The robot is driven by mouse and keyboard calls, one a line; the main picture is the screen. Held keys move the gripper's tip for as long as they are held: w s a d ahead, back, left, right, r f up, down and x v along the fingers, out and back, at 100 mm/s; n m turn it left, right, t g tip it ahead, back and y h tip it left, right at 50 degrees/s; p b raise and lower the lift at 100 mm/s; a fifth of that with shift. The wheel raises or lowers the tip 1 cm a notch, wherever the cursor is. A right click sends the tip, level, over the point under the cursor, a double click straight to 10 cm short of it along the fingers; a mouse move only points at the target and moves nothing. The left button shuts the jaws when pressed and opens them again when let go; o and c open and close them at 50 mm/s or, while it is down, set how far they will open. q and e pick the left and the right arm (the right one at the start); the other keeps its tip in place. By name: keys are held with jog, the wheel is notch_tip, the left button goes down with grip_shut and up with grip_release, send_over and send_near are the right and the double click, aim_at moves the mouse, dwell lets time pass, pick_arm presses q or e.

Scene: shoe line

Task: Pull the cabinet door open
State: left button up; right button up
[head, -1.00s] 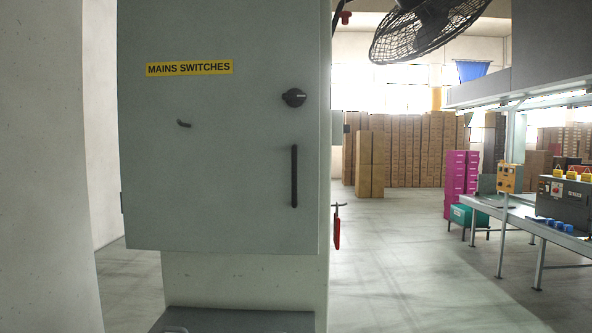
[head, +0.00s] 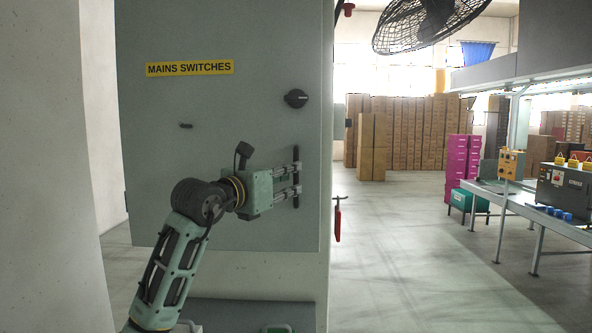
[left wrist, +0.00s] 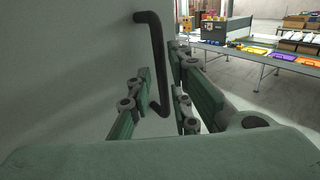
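The grey-green cabinet door (head: 215,110) stands shut, with a yellow "MAINS SWITCHES" label (head: 190,68) and a black rotary knob (head: 296,98). Its upright black bar handle (head: 296,155) is on the right side, partly covered by my fingers in the head view. My left gripper (head: 294,181) is at the handle. In the left wrist view, my left gripper (left wrist: 160,90) is open, and the lower part of the handle (left wrist: 158,60) shows between its fingers, with gaps on both sides. My right gripper is not in view.
A pale pillar (head: 45,170) stands close on the left. A red-handled item (head: 337,222) hangs at the cabinet's right side. A workbench (head: 500,200) with control boxes is on the right, and stacked cartons (head: 410,135) are behind. The floor between is clear.

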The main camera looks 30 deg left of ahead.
aim_at(296, 201)
pick_arm(q)
jog(key=shift+w+d+p, duration=0.1)
jog(key=shift+w+p, duration=0.5)
jog(key=shift+w, duration=1.25)
grip_shut()
